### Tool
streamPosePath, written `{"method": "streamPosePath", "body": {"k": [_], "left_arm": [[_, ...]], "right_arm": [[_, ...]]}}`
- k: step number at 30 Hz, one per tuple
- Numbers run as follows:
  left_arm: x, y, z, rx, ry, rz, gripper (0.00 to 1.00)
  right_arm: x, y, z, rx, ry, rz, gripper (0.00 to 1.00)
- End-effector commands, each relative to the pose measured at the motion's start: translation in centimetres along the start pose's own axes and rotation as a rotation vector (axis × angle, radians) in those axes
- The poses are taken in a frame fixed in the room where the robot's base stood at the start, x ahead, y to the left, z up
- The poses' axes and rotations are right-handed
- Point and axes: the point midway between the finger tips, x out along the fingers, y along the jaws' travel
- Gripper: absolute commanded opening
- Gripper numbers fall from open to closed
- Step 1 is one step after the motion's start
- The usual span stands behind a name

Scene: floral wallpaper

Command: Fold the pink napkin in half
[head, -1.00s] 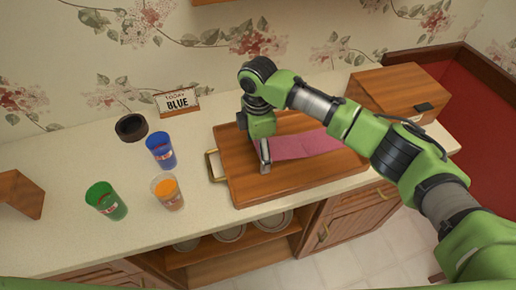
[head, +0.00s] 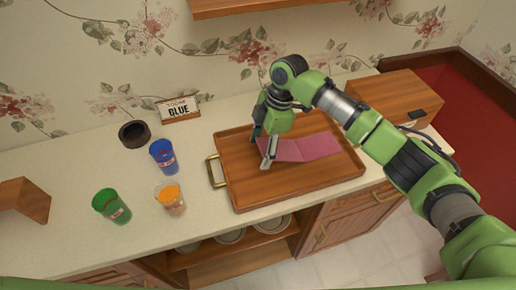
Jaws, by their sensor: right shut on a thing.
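The pink napkin (head: 312,147) lies on a wooden tray (head: 255,195) with a brass handle at its left side. A crease line runs across the napkin near its middle. My right gripper (head: 268,163) is at the napkin's left edge, pointing down, and is shut on it. The napkin's left part by the fingers looks slightly raised, and part of it is hidden behind the gripper. My left gripper is not in view.
Left of the tray stand a blue cup (head: 163,157), an orange-filled glass (head: 170,199), a green cup (head: 112,206) and a dark round bowl (head: 133,134). A sign (head: 179,109) stands by the wall. A wooden box (head: 396,103) is at the right.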

Motion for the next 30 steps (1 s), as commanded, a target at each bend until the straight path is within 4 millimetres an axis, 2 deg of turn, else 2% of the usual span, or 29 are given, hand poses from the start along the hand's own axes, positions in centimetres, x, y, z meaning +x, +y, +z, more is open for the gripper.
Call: {"method": "streamPosePath", "body": {"k": [1,4,15,30], "left_arm": [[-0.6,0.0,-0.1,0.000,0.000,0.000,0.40],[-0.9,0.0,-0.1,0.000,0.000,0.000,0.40],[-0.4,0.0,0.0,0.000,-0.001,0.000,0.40],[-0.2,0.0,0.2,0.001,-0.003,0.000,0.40]], "right_arm": [[-0.8,0.0,0.2,0.006,0.037,0.000,0.52],[-1.6,0.0,0.5,0.005,0.113,0.000,0.52],[-4.0,0.0,1.7,0.002,0.319,0.001,0.52],[-4.8,0.0,2.0,0.000,0.372,0.000,0.52]]}}
